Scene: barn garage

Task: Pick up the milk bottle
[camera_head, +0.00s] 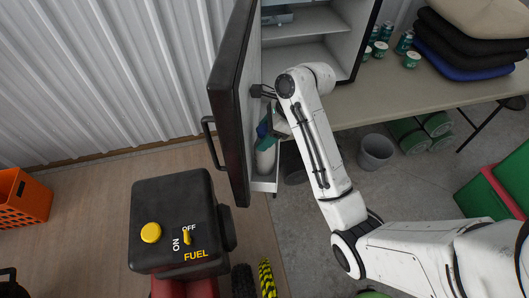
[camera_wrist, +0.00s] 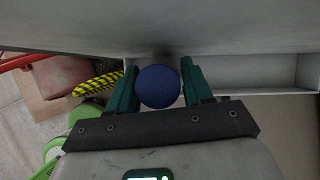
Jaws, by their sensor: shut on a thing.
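The milk bottle (camera_head: 265,158) is white and stands upright at the lower door shelf of the open fridge, partly hidden by my gripper and arm. In the wrist view its round blue cap (camera_wrist: 158,87) faces the camera. My gripper (camera_head: 267,129) is at the bottle's top, with its green fingers around it. In the wrist view, my gripper (camera_wrist: 159,78) has one finger on each side of the cap, and the jaws are shut on the bottle. The bottle's lower part is hidden in the wrist view.
The dark fridge door (camera_head: 232,95) stands open left of my arm. A table (camera_head: 440,88) with cushions and cans is at right, with a grey bin (camera_head: 375,152) below. A black fuel tank (camera_head: 175,220) is in front, and an orange crate (camera_head: 22,198) at far left.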

